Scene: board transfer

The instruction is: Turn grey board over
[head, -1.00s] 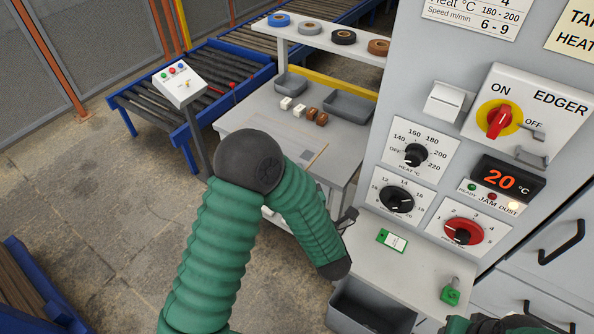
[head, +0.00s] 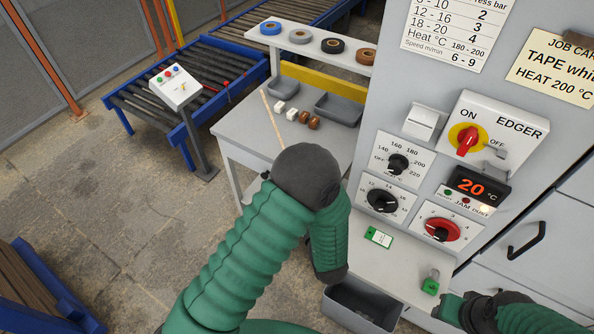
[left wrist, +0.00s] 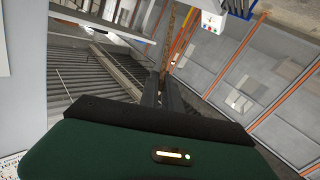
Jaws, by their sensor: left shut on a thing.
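The board (head: 273,120) shows in the head view only as a thin tan strip, nearly edge-on, above the grey worktable; its grey faces are not visible. In the left wrist view it is a narrow brown strip (left wrist: 168,42) rising beyond the fingers. My left gripper (left wrist: 166,88) is shut on it. In the head view my own arm hides most of that gripper. My right arm shows at the bottom right, but its gripper cannot be made out.
The worktable (head: 235,130) carries white and brown blocks and grey bins (head: 338,108). A tape shelf (head: 285,48) stands behind. The edger (head: 420,80) is at right, with a green-edged card (head: 378,237) on its ledge. A roller conveyor (head: 150,97) is at left.

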